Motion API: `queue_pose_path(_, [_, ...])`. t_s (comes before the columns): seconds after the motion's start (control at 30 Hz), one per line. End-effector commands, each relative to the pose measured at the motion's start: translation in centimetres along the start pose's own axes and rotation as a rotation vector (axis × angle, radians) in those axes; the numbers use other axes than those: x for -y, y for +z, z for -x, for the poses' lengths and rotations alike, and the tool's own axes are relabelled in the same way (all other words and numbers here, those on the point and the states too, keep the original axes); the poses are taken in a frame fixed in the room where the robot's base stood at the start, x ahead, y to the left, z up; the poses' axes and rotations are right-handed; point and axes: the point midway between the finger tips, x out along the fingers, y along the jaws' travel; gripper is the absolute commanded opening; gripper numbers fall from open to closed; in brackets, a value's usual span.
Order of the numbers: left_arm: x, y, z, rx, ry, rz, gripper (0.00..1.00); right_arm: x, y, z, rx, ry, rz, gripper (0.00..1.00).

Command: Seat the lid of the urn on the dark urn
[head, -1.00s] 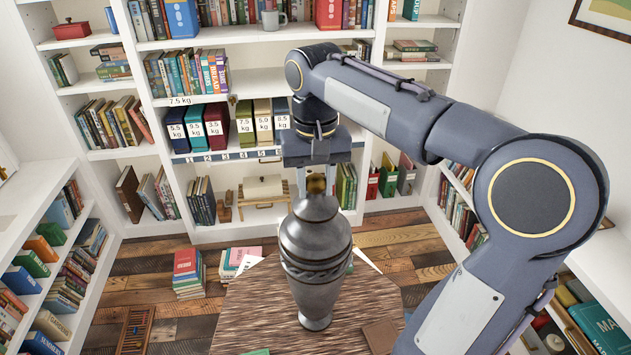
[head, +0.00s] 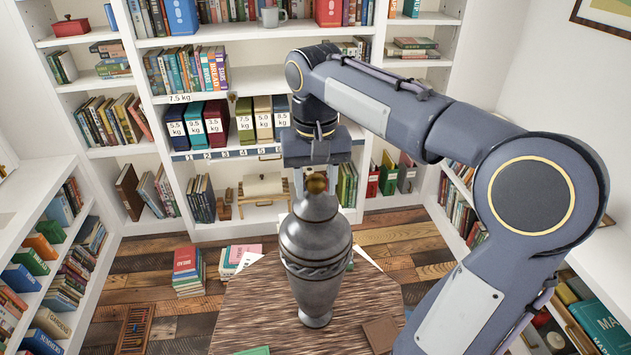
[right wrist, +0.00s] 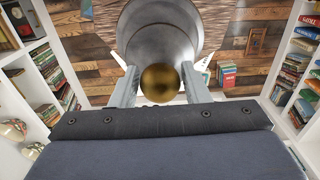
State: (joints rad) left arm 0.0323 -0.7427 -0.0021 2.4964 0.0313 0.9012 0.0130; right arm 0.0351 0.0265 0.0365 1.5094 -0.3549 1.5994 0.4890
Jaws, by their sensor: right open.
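The dark urn (head: 314,262) stands upright on the wooden table, metallic grey with a carved band. The urn's lid (head: 316,207) is on top of it and looks level; the seam is too small to judge. The lid's brass knob (head: 316,184) also shows in the right wrist view (right wrist: 160,83). My right gripper (head: 315,182) points down from above, open, with one finger on each side of the knob. In the right wrist view, a gap shows between the knob and each finger. My left gripper is not in view.
The table (head: 250,310) has a brown book (head: 381,334) at the right and a green one (head: 253,351) at the front edge. White papers lie behind the urn. Book stacks (head: 188,272) stand on the floor behind, with full shelves around.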

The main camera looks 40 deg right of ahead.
Motion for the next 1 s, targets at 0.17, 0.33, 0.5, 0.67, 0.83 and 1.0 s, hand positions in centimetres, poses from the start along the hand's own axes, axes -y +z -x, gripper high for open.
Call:
queue_pose_path(0.17, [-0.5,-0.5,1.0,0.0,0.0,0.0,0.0,0.0,0.0,1.6,0.0,0.0,0.001,0.42])
queue_pose_path(0.33, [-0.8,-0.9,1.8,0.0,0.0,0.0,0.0,0.0,0.0,3.0,-0.002,-0.001,0.0,0.42])
queue_pose_path(0.5, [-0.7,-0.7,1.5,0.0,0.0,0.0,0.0,0.1,-0.1,4.1,-0.003,-0.001,0.001,0.42])
queue_pose_path(0.67, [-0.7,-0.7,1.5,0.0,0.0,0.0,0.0,0.1,0.0,5.4,-0.002,-0.001,0.001,0.42])
queue_pose_path(0.83, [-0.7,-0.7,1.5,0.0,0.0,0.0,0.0,0.1,-0.1,6.8,-0.004,-0.002,0.001,0.42])
queue_pose_path(1.0, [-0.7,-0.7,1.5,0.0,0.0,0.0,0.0,0.0,0.0,8.1,-0.003,-0.001,0.001,0.42])
